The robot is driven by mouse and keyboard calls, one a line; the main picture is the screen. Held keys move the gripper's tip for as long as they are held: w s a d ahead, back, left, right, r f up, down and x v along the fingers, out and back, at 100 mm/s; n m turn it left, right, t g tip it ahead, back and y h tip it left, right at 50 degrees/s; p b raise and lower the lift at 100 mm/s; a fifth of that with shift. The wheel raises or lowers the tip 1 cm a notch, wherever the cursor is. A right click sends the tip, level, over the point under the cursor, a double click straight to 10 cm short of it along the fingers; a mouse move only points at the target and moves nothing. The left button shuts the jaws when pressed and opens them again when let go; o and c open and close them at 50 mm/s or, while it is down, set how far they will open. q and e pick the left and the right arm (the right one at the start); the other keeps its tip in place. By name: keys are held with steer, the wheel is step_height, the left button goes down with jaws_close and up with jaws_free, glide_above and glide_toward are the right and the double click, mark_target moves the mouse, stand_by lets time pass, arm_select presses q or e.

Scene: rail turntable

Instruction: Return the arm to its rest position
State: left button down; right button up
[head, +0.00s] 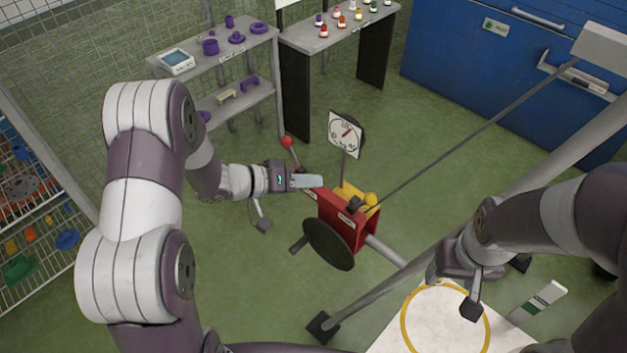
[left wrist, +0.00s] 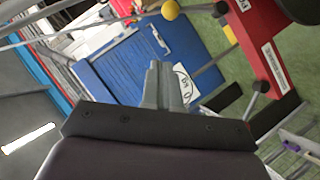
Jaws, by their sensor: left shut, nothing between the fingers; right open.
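My left gripper (head: 318,181) is shut and empty, held out to the right near the red winch-like box (head: 338,218). In the left wrist view its grey fingers (left wrist: 163,85) are together with nothing between them. The red box (left wrist: 265,60) shows to their right, apart from them in that view. A lever with a red ball (head: 286,141) stands behind the left gripper. My right gripper (head: 433,272) is open at the lower right, above the white board with a yellow ring (head: 404,318); its fingers are small and partly hidden.
A thin dark line runs to the upper right. Shelves (head: 243,95) and a blue cabinet (head: 450,60) stand behind. Green floor lies clear between.

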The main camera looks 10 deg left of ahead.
arm_select(q)
steer(key=s+a+f+g+y, duration=0.1)
steer(key=a+f+y, duration=0.2)
steer(key=a+y, duration=0.25)
steer(key=s+a+f+y, duration=0.2)
steer(key=a+f+y, duration=0.2)
steer(key=a+y, duration=0.15)
steer(key=s+d+r+g+b, duration=0.1)
steer(key=s+r+g, duration=0.1)
steer(key=s, duration=0.5)
steer(key=s+d+r+n+g+b, duration=0.1)
steer(key=s+d+r+g, duration=0.1)
steer(key=s+r, duration=0.3)
steer(key=s, duration=0.3)
steer(key=shift+d+g+y, duration=0.2)
steer(key=shift+g+y, duration=0.1)
arm_select(e)
steer(key=shift+d+f, duration=0.2)
steer(key=shift+f, duration=0.85)
arm_select(q)
steer(key=shift+s, duration=0.2)
arm_select(e)
steer(key=shift+s, duration=0.15)
